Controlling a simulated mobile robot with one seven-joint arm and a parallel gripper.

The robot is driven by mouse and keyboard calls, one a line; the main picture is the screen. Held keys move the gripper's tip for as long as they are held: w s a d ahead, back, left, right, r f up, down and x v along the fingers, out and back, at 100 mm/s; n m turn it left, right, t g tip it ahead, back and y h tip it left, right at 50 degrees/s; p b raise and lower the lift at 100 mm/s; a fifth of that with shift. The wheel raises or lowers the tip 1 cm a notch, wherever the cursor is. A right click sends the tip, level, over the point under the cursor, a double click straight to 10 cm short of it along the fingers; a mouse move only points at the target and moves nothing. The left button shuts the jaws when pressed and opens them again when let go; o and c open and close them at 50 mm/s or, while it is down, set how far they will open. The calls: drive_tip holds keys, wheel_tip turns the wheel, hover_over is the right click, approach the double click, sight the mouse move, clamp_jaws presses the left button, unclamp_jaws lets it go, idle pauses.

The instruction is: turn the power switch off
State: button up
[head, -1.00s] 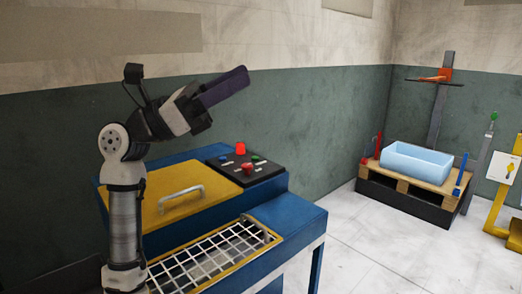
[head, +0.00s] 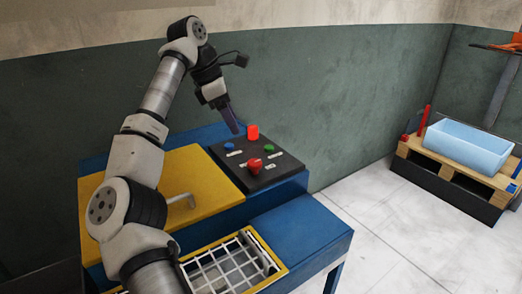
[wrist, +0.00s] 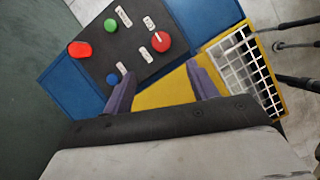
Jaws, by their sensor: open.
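The black control panel (head: 242,171) carries a large red knob (head: 255,164), a green button (head: 269,149), a blue button (head: 229,147) and a red lamp-like cylinder (head: 253,131). The red knob, likely the power switch, also shows in the wrist view (wrist: 161,42), with a small pale mark on top. My gripper (head: 233,122) points down above the back of the panel, apart from the controls. In the wrist view its purple fingers (wrist: 161,86) are spread and empty, with the blue button (wrist: 113,79) near the left finger. The label writing is too small to read.
A yellow lid (head: 185,163) with a handle lies left of the panel on the blue machine (head: 310,235). A white wire grid (head: 222,268) is in front. A light-blue tub (head: 467,148) stands on a pallet at right. The floor between is clear.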

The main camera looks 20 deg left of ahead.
sight(254, 162)
drive_tip(key=p+x, duration=0.1)
drive_tip(key=x, duration=1.2)
drive_tip(key=shift+d+f+p, duration=0.15)
drive_tip(key=shift+d+p, duration=0.05)
drive_tip(key=shift+p, duration=0.1)
drive_tip(key=c, duration=1)
drive_tip(key=shift+o, duration=0.2)
